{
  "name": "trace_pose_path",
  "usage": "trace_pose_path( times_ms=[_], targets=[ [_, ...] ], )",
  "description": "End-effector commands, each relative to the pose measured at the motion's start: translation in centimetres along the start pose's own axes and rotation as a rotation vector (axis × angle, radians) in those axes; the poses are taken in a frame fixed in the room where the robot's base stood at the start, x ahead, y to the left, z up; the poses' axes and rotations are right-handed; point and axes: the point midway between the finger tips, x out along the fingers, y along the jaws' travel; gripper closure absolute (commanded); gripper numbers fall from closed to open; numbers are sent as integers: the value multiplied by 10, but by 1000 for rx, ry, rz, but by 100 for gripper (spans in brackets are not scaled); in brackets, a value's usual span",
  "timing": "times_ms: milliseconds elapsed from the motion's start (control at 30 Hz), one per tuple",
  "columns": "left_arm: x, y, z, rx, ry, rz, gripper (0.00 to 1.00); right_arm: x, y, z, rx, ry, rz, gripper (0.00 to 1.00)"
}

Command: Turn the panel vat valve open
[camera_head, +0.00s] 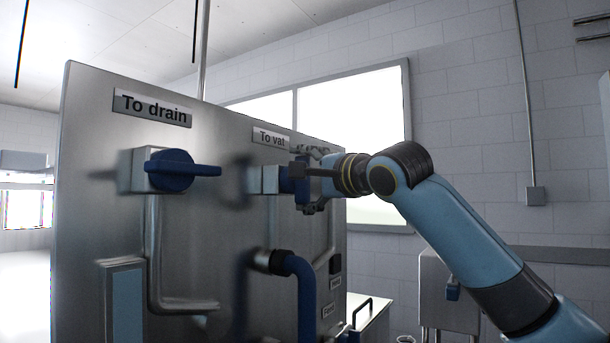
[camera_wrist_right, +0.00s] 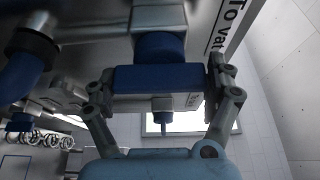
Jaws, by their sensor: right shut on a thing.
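The vat valve sits on the steel panel (camera_head: 100,110) under the "To vat" label (camera_head: 270,138). Its blue handle (camera_wrist_right: 158,80) shows in the right wrist view as a bar lying across the picture, with a round blue hub behind it. My right gripper (camera_head: 308,180) is shut on this handle, one finger at each end of the bar, as the right wrist view (camera_wrist_right: 160,82) shows. In the head view the gripper and wrist hide part of the handle. The drain valve's blue handle (camera_head: 183,170) points right, under the "To drain" label (camera_head: 152,108). My left gripper is out of view.
A blue hose (camera_head: 304,290) bends down from a fitting on the panel below the vat valve. Steel pipe (camera_head: 155,260) runs down the panel's left part. A bright window (camera_head: 350,105) and a white block wall are behind. Open room lies right of the panel.

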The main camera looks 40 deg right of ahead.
Motion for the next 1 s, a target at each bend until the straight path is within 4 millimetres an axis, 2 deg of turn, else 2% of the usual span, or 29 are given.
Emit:
trace_pose_path(
  times_ms=[467,500,567,867,1000],
  targets=[
    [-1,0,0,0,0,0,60,0,1,0,17,-1,7,46],
    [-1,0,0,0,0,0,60,0,1,0,17,-1,7,10],
    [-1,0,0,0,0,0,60,0,1,0,16,-1,7,2],
    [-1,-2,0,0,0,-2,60,-1,0,0,13,0,6,0],
    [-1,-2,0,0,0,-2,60,-11,1,-1,9,1,6,0]
  ],
)
